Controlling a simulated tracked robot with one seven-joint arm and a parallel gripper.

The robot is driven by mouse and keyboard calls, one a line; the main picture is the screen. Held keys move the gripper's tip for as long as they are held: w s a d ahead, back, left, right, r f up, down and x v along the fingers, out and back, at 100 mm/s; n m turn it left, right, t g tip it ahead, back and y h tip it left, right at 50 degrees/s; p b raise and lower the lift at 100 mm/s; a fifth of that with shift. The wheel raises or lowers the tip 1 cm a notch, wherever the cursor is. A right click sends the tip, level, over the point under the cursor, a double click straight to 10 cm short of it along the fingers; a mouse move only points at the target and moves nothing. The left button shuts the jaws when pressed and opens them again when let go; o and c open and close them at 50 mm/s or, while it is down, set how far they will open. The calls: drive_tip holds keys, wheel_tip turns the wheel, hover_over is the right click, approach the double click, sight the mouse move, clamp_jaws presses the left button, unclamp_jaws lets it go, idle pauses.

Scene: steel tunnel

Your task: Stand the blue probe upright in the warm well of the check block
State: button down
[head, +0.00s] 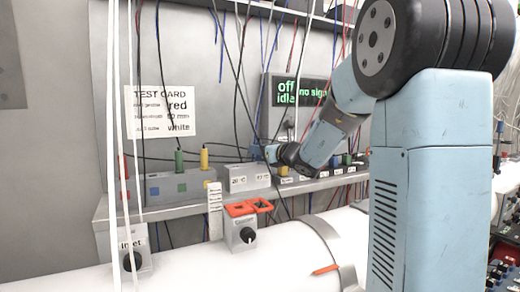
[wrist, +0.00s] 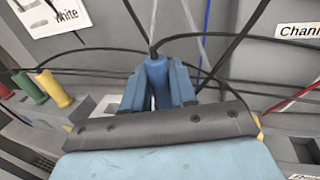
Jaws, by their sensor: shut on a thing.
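My gripper (head: 273,154) is shut on the blue probe (wrist: 156,70). In the wrist view the two blue fingers (wrist: 158,92) press on either side of the probe's body, and a black cable rises from its top. The check block (head: 240,178) is a pale grey block on the shelf with two temperature labels; the left reads 20 °C and the right is too small to read surely. My gripper is above the right end of the block in the head view. The probe's lower end and the well openings are hidden, so I cannot tell whether the tip touches the block.
A grey rack (head: 165,188) to the left holds a green probe (head: 179,160) and a yellow probe (head: 204,158). Several coloured plugs stand along the shelf to the right. Cables hang around my gripper. A test card (head: 162,112) and a display (head: 298,92) are behind.

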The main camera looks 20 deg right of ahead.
drive_tip(key=shift+f, duration=0.5)
drive_tip(key=c, duration=0.8)
unclamp_jaws()
drive_tip(key=v, duration=1.3)
drive_tip(key=shift+s+d, duration=0.25)
drive_tip(key=shift+s, duration=0.1)
